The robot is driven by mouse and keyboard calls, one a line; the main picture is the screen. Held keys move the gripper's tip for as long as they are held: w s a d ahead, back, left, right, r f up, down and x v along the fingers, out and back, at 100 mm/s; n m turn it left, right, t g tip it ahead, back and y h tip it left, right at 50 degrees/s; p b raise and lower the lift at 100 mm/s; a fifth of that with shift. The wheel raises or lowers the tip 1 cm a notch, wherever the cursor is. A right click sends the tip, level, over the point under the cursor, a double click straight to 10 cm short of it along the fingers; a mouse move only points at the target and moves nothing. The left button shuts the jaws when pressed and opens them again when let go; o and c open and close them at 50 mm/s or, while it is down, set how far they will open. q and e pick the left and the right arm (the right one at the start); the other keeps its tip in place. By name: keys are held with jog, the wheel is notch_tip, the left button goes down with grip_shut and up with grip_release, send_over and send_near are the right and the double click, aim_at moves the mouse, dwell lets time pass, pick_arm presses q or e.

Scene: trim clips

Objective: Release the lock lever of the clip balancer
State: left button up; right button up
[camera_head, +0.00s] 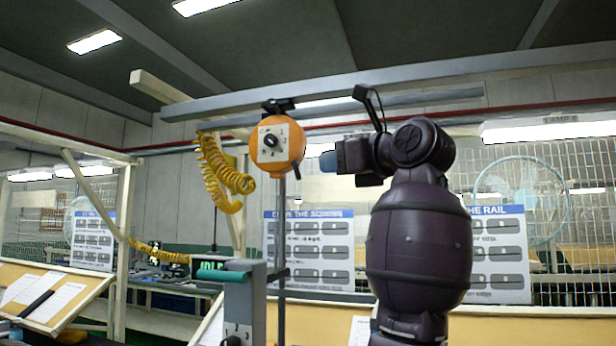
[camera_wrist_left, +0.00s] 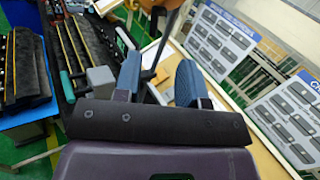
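The orange round balancer (camera_head: 277,146) hangs under the overhead rail in the head view. A black knob-like part (camera_head: 270,140) sits on its pale square face plate; I cannot tell for sure whether this is the lock lever. My left gripper (camera_head: 328,161) is just right of the balancer at about its height, pointing left, with a visible gap between them. In the left wrist view, my left gripper's blue finger pads (camera_wrist_left: 160,82) stand apart with nothing between them. My right gripper is in neither view.
A grey post box (camera_head: 238,305) with a teal-topped part stands below the balancer, beside a thin upright pole (camera_head: 282,240). A coiled yellow hose (camera_head: 217,172) hangs left of the balancer. The rail (camera_head: 350,83) runs overhead. Instruction boards (camera_head: 309,249) stand behind.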

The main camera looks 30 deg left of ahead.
aim_at(300, 175)
pick_arm(q)
jog(key=shift+h, duration=0.3)
jog(key=p+x, duration=0.1)
jog(key=x, duration=0.6)
jog(key=f+p+x, duration=0.1)
jog(key=x, duration=0.2)
jog(key=shift+s+a+p, duration=0.1)
jog(key=shift+a+p, duration=0.25)
jog(key=shift+a, duration=0.05)
grip_shut()
